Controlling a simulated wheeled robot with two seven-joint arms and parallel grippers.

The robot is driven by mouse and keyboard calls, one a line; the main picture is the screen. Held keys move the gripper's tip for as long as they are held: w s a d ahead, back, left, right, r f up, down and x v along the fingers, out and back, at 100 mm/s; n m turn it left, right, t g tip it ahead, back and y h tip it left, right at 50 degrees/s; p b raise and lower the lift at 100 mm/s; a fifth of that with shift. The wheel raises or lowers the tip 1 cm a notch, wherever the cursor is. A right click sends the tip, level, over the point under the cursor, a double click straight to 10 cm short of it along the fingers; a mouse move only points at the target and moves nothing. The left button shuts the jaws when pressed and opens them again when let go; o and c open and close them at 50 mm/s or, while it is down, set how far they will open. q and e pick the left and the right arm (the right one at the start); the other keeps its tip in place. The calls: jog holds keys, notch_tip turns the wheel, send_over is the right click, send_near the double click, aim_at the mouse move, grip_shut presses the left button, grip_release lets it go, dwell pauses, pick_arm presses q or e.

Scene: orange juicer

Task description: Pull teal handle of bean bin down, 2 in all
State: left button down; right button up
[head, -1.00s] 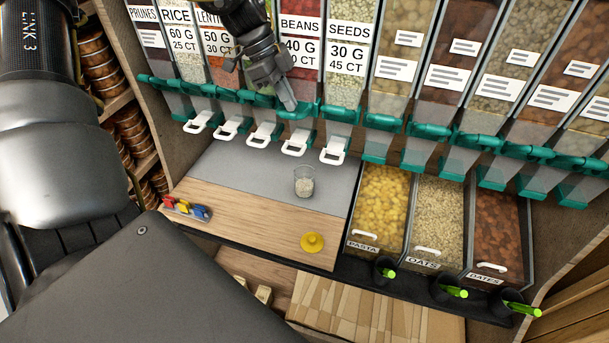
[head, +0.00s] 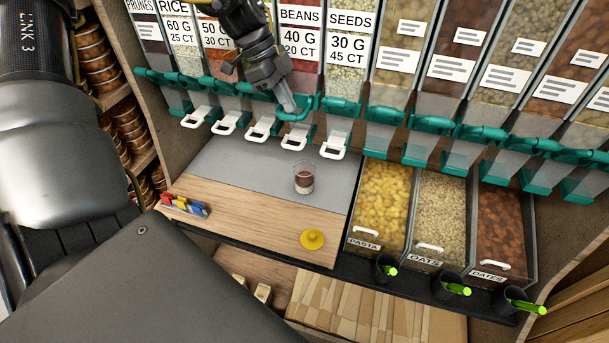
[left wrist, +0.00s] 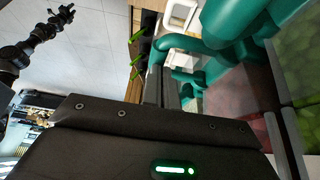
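The bean bin (head: 298,65), labelled BEANS 40 G, hangs in the row of dispensers in the head view. Its teal handle (head: 301,108) is at its lower front, above a white pull loop. My left gripper (head: 291,106) has its fingertips at this handle and seems to touch it. Its fingers also show close together in the left wrist view (left wrist: 161,88), with nothing between them. A clear cup (head: 304,178) below holds dark red beans over a pale layer. What looks like my right gripper (left wrist: 62,14) is small at the upper left of the left wrist view, away from the bins.
Other bins with teal handles stand close on both sides, including the seeds bin (head: 347,60). A yellow knob-like lid (head: 312,239) and a rack of coloured clips (head: 185,206) lie on the wooden counter (head: 250,215). Open bins of pasta (head: 383,195), oats and dates are at right.

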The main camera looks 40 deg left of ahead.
pick_arm(q)
notch_tip(320, 180, up, 6)
jog(key=w+p, duration=0.1)
jog(key=p, duration=0.2)
jog(key=shift+a, duration=0.25)
jog(key=shift+w, duration=0.15)
dwell(0.4)
